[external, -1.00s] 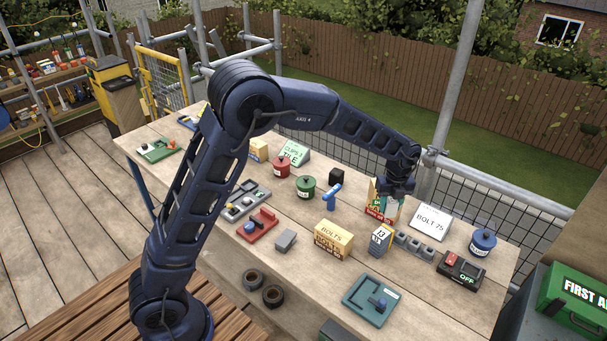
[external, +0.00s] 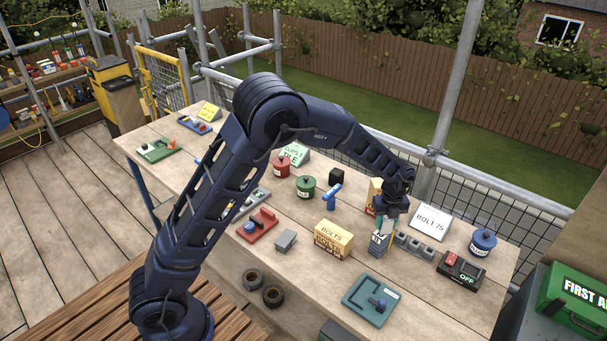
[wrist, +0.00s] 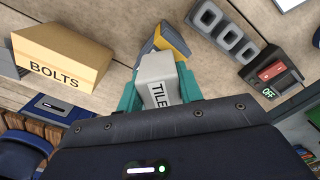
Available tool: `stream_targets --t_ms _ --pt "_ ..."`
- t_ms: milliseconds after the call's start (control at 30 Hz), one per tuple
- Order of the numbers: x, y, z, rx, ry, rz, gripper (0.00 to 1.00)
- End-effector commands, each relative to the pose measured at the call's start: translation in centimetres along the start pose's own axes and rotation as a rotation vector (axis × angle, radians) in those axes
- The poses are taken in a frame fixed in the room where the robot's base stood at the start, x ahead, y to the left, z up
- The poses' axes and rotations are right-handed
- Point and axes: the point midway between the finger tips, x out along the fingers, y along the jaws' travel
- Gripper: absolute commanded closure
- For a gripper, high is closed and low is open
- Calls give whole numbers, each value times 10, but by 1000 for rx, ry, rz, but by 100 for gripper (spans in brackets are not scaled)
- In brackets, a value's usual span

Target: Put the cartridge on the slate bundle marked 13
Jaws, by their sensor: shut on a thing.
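My gripper (external: 385,222), with teal fingertips, is low over the table at the slate bundle (external: 381,246). In the wrist view the fingers (wrist: 158,90) are shut on a pale grey cartridge (wrist: 156,72) with a label reading TILE. The bundle also shows in the wrist view (wrist: 174,38), grey with a yellow band, just beyond the cartridge and partly hidden by it. The 13 on its label is mostly covered now. The cartridge is right above or at the bundle's top; I cannot tell whether they touch.
A BOLTS box (external: 333,239) stands left of the bundle. A grey block with square recesses (external: 414,246) is close on its right, then a switch box (external: 461,270).

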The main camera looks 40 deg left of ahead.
Motion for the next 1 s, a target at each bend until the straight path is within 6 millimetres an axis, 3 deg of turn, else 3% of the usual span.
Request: stream_targets --t_ms 100,133,233,667,1000 --pt "3 0 0 0 0 1 87" --pt "3 0 0 0 0 0 62" --pt "2 0 0 0 0 0 43" --pt "-7 0 0 0 0 -1 42" --pt "-67 0 1 0 -1 -3 42"
